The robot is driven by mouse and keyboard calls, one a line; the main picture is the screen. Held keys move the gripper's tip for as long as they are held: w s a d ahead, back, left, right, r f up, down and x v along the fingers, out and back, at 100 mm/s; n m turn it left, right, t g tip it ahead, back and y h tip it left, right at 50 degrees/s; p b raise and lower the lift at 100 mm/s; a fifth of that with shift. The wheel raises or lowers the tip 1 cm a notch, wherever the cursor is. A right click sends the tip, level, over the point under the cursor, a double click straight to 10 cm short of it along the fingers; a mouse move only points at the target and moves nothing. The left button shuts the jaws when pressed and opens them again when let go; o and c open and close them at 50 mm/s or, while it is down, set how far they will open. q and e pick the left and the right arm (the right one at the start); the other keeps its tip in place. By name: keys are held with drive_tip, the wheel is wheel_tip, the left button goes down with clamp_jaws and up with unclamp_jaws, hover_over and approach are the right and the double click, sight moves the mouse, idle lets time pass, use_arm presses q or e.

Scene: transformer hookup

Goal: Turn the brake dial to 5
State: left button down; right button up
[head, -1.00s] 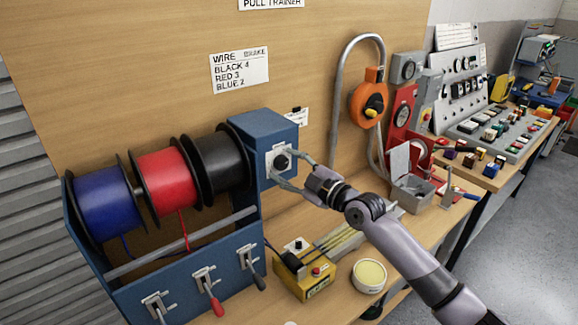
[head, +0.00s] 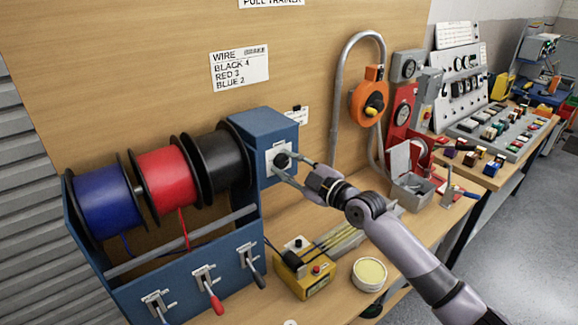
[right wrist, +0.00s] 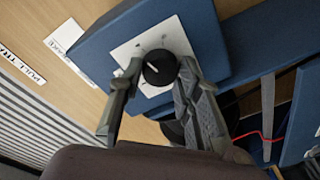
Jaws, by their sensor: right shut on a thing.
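The brake dial (head: 282,160) is a black round knob on a white plate on the blue box (head: 262,128) at the right end of the spool rack. In the right wrist view the dial (right wrist: 159,68) shows a light pointer line; its scale numbers are too small to read. My right gripper (head: 287,161) is shut on the dial, with one finger on each side of it. In the right wrist view the fingers (right wrist: 158,75) flank the knob. My left gripper is not in view.
Blue (head: 103,203), red (head: 168,175) and black (head: 220,160) wire spools sit left of the box. A label (head: 239,69) reads black 4, red 3, blue 2. Below are levers (head: 208,290), a yellow box (head: 304,275) and a round tin (head: 369,274). An orange reel (head: 368,98) stands behind.

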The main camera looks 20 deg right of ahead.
drive_tip(key=shift+f+m, duration=0.1)
drive_tip(key=shift+m, duration=0.2)
drive_tip(key=shift+m+b, duration=0.5)
drive_tip(key=shift+b, duration=0.1)
drive_tip(key=m+b, duration=0.1)
drive_tip(key=m, duration=0.1)
drive_tip(key=shift+f+m, duration=0.1)
drive_tip(key=shift+m, duration=0.2)
drive_tip(key=m, duration=0.2)
drive_tip(key=shift+m+t, duration=0.3)
drive_tip(key=shift+t, duration=0.1)
drive_tip(key=shift+m, duration=1.8)
drive_tip(key=o, duration=1.2)
drive_tip(key=shift+c, duration=0.2)
